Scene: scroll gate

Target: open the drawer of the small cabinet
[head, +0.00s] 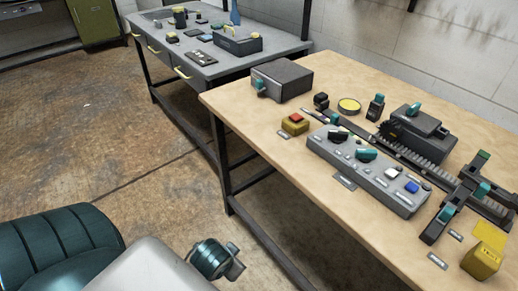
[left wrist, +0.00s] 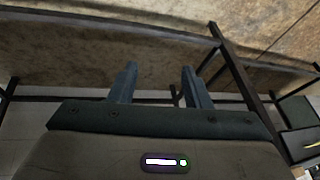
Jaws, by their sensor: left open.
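The small cabinet (head: 284,79) is a dark grey box on the far left corner of the wooden table, in the head view. A teal knob (head: 261,86) sits on its left-facing front. The drawer looks closed flush with the box, though the front is small and seen at an angle. My left gripper (left wrist: 158,86) shows in the left wrist view with its two fingers apart and nothing between them. It is away from the cabinet, with a table frame beyond it. My right gripper is in neither view.
The wooden table (head: 240,102) holds a red button on a yellow box (head: 295,124), a grey control panel (head: 366,172), a toothed rail mechanism (head: 415,133) and a yellow block (head: 482,262). A grey workbench (head: 215,70) stands behind left. Open floor lies left of the table.

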